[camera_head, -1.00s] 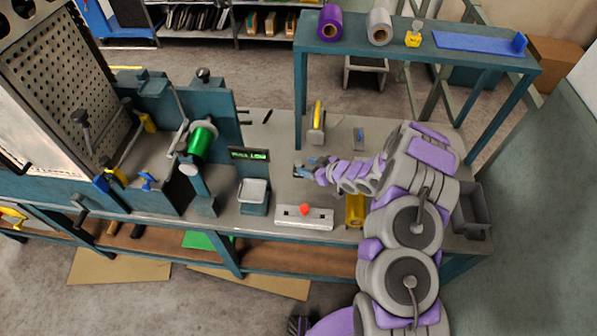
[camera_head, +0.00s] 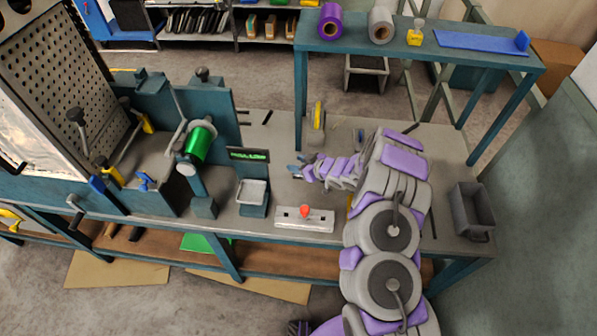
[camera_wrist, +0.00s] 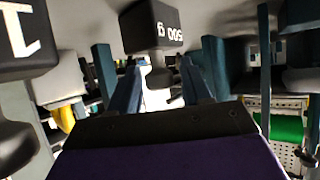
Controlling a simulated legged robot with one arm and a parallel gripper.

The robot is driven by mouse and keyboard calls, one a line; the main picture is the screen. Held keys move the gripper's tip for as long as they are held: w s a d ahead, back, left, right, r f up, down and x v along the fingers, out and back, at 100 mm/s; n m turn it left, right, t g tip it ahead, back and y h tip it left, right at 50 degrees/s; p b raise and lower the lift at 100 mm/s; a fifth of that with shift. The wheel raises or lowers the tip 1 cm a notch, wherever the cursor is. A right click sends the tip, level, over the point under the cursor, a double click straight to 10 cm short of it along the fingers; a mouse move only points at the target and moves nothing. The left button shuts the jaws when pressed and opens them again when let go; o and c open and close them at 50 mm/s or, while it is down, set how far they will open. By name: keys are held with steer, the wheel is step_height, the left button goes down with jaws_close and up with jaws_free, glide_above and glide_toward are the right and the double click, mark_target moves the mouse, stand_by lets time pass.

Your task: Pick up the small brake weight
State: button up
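In the wrist view a small dark block weight marked "500 g" (camera_wrist: 152,28), its lettering upside down, shows beyond and between the fingers of my gripper (camera_wrist: 160,72). A narrower neck and knob hang below the block in the picture. The two teal fingers are apart, with a gap visible on both sides of the weight; I see no contact. A larger dark weight marked "1" (camera_wrist: 22,42) is at the left edge, partly cut off. In the head view my gripper (camera_head: 298,168) is low over the bench, pointing left; I cannot make out the weights there.
A green roll machine (camera_head: 200,143) stands left. A grey bin (camera_head: 470,207) is right. A raised shelf (camera_head: 460,62) spans the back.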

jaws_close()
stand_by(0.5)
